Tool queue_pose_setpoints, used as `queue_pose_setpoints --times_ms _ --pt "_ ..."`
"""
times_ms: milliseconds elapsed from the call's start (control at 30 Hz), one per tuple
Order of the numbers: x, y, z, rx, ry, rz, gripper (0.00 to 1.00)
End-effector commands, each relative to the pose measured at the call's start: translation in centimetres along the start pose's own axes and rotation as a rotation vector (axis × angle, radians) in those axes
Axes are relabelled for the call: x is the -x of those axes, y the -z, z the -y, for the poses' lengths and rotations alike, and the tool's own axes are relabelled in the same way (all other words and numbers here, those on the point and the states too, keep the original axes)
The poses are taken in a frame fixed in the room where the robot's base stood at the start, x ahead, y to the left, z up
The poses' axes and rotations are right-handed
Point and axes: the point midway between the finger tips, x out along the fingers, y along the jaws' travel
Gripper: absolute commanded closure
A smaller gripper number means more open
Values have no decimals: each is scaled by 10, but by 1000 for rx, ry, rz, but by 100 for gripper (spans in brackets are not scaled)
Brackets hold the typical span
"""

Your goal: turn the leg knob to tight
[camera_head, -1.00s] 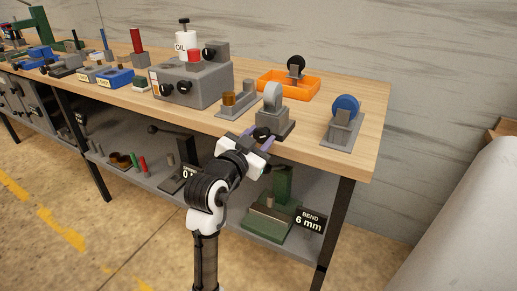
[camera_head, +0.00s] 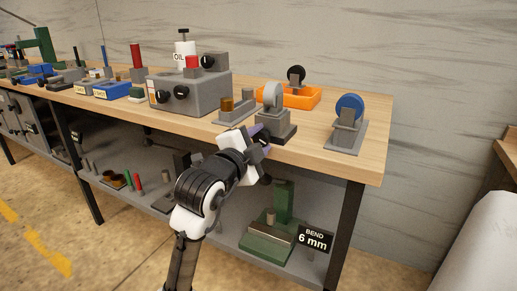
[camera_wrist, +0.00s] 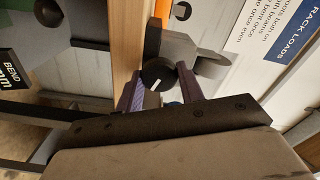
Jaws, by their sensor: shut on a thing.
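The black round knob (camera_wrist: 158,72) sits on the front of a grey block device with a pale grey wheel (camera_head: 273,95) on top, near the bench's front edge. In the wrist view a short white mark on the knob slants up to the right. My gripper (camera_head: 262,140) is shut on this knob, one purple finger on each side of it. The gripper also shows in the wrist view (camera_wrist: 160,80). In the head view my gripper hides most of the knob. I see no label for tight.
A grey stand with a blue wheel (camera_head: 349,106) is to the right. An orange tray (camera_head: 303,100) lies behind. A grey box with black knobs (camera_head: 190,93) stands to the left. Below, the shelf holds a green tool by a "BEND 6 mm" sign (camera_head: 314,239).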

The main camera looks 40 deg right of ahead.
Motion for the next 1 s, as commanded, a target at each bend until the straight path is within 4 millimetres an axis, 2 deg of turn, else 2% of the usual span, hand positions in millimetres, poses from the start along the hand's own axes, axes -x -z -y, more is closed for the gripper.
queue_pose_setpoints --times_ms 300,800,833,1000 --pt "0 0 -2 -107 -2 -2 85" --pt "0 1 -1 -123 -2 -2 85" --pt "0 1 -1 -123 -2 -2 61" --pt "0 0 -1 -123 -2 -2 41"
